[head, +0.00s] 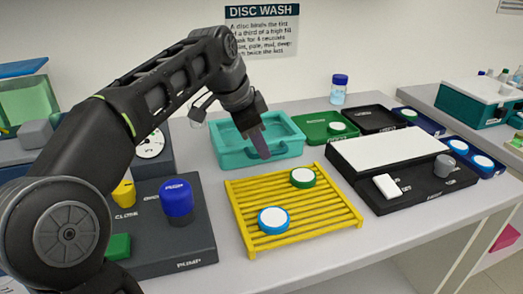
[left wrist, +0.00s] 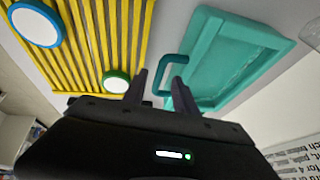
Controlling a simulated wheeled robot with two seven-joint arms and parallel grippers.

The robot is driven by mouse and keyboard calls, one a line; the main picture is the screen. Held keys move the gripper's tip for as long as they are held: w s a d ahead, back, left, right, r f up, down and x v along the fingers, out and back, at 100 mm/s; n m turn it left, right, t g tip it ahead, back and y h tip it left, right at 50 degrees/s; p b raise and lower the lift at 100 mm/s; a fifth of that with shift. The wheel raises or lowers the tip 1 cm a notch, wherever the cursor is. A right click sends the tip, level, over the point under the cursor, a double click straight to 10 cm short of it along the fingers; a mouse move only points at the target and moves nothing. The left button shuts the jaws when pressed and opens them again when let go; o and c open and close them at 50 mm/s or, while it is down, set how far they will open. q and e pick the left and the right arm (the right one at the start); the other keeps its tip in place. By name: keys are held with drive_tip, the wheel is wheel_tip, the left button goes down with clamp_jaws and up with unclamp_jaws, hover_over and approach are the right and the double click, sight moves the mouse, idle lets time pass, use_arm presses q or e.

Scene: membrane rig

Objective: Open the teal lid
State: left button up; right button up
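A teal rectangular box (head: 228,158) stands on the bench behind the yellow rack. Its top looks recessed, and I cannot tell a lid apart from the box. In the left wrist view the teal box (left wrist: 238,52) has a darker teal loop handle (left wrist: 172,66) on its rack-facing side. My left gripper (head: 262,146) points down at the front edge of the box. In the left wrist view the left gripper (left wrist: 160,88) has its fingers apart, with one end of the handle showing between them; contact is unclear. The handle is hidden in the head view. My right gripper is out of view.
The yellow rack (head: 296,214) holds a green-rimmed disc (head: 303,178) and a blue-rimmed disc (head: 273,219). A dark panel with a blue knob (head: 177,198) stands left. A green tray (head: 318,128) and a black unit with a white top (head: 388,149) stand right.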

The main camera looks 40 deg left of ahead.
use_arm(q)
drive_tip(key=shift+x, duration=0.85)
drive_tip(key=shift+c, duration=0.5)
clamp_jaws()
idle(0.3)
